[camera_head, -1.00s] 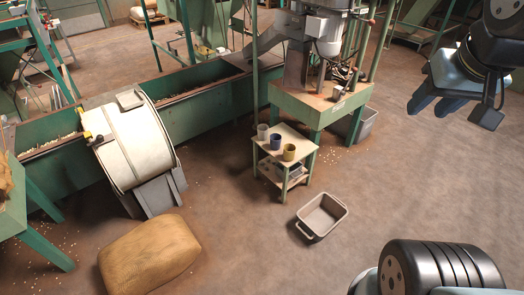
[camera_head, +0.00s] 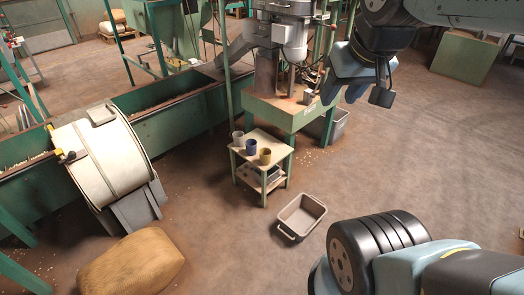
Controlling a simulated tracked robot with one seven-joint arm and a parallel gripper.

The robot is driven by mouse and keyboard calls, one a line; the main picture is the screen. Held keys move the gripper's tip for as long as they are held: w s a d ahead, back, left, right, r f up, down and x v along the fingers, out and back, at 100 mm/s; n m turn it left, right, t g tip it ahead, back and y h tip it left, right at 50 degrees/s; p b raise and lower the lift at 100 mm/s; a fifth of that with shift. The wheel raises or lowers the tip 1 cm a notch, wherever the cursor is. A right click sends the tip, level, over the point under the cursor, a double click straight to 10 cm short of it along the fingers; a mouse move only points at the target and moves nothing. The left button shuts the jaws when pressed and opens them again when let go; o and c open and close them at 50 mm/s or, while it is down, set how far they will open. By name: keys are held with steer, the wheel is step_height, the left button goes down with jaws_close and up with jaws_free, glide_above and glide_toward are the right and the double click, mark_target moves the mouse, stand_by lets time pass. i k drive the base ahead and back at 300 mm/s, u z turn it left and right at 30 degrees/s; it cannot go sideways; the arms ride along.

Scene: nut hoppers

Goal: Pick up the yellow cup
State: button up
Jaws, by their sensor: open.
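The yellow cup (camera_head: 265,156) stands upright on the top of a small two-level table (camera_head: 277,151), at its front right. A blue cup (camera_head: 251,147) and a grey cup (camera_head: 238,139) stand in a row to its left. My gripper (camera_head: 340,90) is at the upper right of the picture, above and to the right of the cups and well apart from them. It is open, with nothing seen between its fingers.
A grey bin (camera_head: 301,216) lies on the floor in front of the small table. A green machine stand (camera_head: 285,112) rises just behind it. A white drum (camera_head: 100,160) and a tan sack (camera_head: 130,264) are at left.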

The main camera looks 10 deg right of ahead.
mark_target(265, 153)
steer(key=u, duration=0.05)
steer(key=i, duration=1)
steer(key=z, duration=0.1)
